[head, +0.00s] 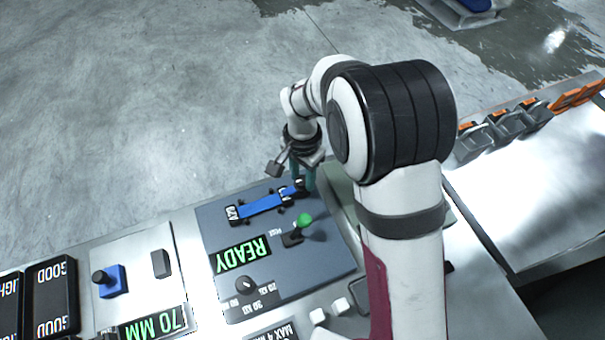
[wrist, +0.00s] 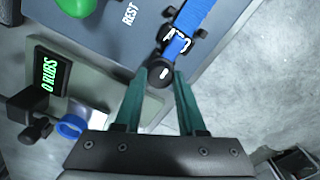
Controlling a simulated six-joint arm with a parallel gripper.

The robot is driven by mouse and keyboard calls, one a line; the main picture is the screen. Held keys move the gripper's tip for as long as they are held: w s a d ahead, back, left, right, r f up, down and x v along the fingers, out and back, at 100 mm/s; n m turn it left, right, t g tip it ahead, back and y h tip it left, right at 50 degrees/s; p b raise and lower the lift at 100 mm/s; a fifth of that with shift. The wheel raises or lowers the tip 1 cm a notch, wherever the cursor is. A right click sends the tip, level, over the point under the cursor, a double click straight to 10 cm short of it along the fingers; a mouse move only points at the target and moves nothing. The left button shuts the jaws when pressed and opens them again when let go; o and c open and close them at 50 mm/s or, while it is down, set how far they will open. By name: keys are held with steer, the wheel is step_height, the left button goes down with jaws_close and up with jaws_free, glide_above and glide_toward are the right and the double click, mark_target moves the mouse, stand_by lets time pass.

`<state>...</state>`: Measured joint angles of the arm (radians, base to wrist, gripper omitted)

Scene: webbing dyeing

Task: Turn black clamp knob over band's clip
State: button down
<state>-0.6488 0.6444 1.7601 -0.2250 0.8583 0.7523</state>
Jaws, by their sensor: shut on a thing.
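The black clamp knob (wrist: 158,76) sits at the end of the blue band (wrist: 198,18), over or right beside the band's metal clip (wrist: 176,42). My gripper (wrist: 160,88) is shut on the knob, with a green finger on each side of it. In the head view my gripper (head: 305,178) reaches down to the right end of the blue band (head: 262,205), which lies on a dark blue-grey panel (head: 215,215). The knob is mostly hidden there by the fingers.
A green-topped lever (head: 305,220) stands close in front of the band. A READY display (head: 240,256) and a black dial (head: 243,284) are on the same panel. A blue block with a black knob (head: 112,280) stands at left. Orange-and-grey clamps (head: 505,128) line the right bench.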

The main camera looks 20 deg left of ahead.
mark_target(303, 180)
steer(key=c, duration=0.5)
jaws_free()
step_height(303, 180, up, 16)
steer(key=shift+f, duration=0.1)
